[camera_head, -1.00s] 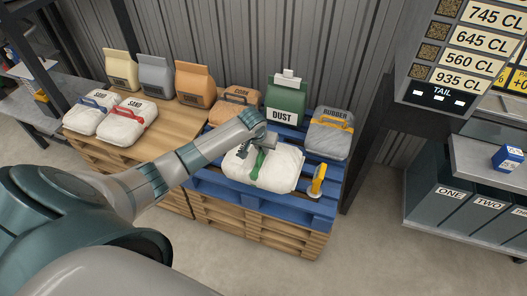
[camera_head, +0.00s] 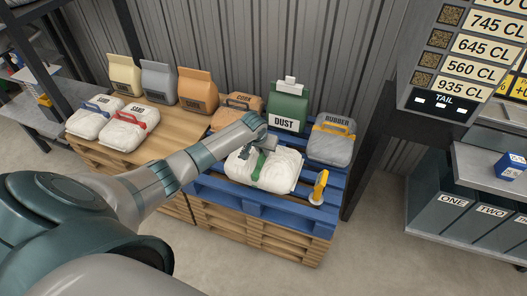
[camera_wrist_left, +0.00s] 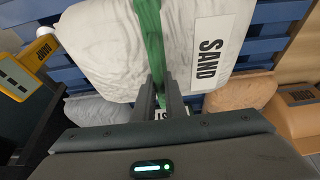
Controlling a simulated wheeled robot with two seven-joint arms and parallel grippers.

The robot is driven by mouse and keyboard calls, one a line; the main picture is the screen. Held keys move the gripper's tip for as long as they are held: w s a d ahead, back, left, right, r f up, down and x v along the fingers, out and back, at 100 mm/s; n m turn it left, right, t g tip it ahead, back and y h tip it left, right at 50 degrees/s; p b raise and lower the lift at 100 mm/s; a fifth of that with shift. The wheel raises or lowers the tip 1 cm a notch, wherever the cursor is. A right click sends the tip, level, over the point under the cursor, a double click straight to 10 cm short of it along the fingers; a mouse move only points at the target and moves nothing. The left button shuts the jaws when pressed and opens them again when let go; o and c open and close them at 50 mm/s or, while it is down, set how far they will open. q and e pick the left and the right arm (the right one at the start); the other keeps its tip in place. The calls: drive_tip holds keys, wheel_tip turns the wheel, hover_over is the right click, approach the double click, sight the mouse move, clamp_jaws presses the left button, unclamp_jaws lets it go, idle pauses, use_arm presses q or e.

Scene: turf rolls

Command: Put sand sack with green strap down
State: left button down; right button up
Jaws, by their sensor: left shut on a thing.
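The white sand sack with the green strap (camera_head: 281,172) lies flat on the front part of the blue pallet (camera_head: 252,210). It also shows in the left wrist view (camera_wrist_left: 105,50), with its SAND label and green strap. My left gripper (camera_head: 262,149) is at the back side of the sack, shut on the green strap. In the left wrist view its two fingers (camera_wrist_left: 158,95) close around the strap. I cannot tell whether the sack's underside fully touches the slats. My right gripper is not in view.
A green DUST bag (camera_head: 287,108) stands behind the sack, with a grey RUBBER sack (camera_head: 331,143) to its right and an orange CORK sack (camera_head: 240,103) to its left. White sacks (camera_head: 130,125) lie on the left pallet.

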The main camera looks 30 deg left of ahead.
sight(264, 158)
use_arm(q)
drive_tip(key=shift+w+f, duration=0.2)
drive_tip(key=shift+f, duration=1.4)
drive_tip(key=c, duration=2)
unclamp_jaws()
drive_tip(key=shift+s+f, duration=0.25)
drive_tip(key=shift+f, duration=0.1)
drive_tip(key=shift+c, duration=0.2)
drive_tip(key=shift+o, duration=1.2)
drive_tip(key=shift+s+r, duration=0.1)
drive_tip(key=shift+r, duration=0.05)
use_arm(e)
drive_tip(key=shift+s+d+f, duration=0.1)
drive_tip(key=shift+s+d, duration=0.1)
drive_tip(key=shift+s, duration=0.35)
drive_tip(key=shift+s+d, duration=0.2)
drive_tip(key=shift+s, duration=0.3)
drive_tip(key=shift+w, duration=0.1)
use_arm(q)
drive_tip(key=shift+r, duration=0.1)
